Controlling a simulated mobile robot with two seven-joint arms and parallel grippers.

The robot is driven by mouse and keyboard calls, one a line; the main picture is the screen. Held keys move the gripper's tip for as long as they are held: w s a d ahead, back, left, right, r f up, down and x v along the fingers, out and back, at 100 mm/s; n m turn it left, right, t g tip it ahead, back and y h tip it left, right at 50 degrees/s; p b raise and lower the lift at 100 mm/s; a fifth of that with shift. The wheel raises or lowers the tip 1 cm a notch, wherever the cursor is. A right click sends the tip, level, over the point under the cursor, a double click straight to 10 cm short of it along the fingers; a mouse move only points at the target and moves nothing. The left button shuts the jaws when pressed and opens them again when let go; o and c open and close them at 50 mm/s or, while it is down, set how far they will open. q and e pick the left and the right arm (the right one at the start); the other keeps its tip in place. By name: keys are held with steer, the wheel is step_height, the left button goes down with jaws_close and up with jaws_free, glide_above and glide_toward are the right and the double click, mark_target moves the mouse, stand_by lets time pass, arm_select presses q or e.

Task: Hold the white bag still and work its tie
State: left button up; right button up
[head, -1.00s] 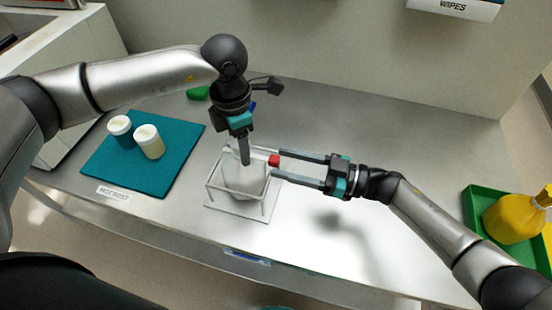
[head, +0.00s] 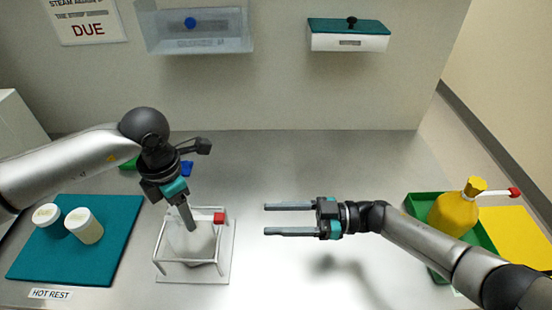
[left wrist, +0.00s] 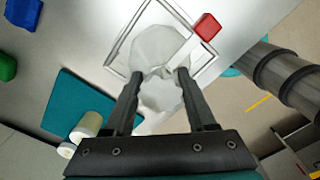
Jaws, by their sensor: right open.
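The white bag (head: 192,243) stands in a white wire frame (head: 222,262) on the steel bench. My left gripper (head: 190,224) reaches down onto it from above. In the left wrist view its fingers (left wrist: 160,73) sit on both sides of the bag's narrowed neck, partly closed on it. A white strip runs from the neck to a red block (head: 219,218), which looks like the tie's end; the block also shows in the left wrist view (left wrist: 207,27). My right gripper (head: 266,219) is open and empty, right of the red block and apart from it.
A teal mat (head: 110,258) with two lidded jars (head: 84,226) lies at the left. A green tray (head: 480,236) with a yellow bottle (head: 455,212) is at the right. Blue (head: 187,168) and green items lie behind my left gripper.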

arm_select(q)
steer(key=o, duration=0.4)
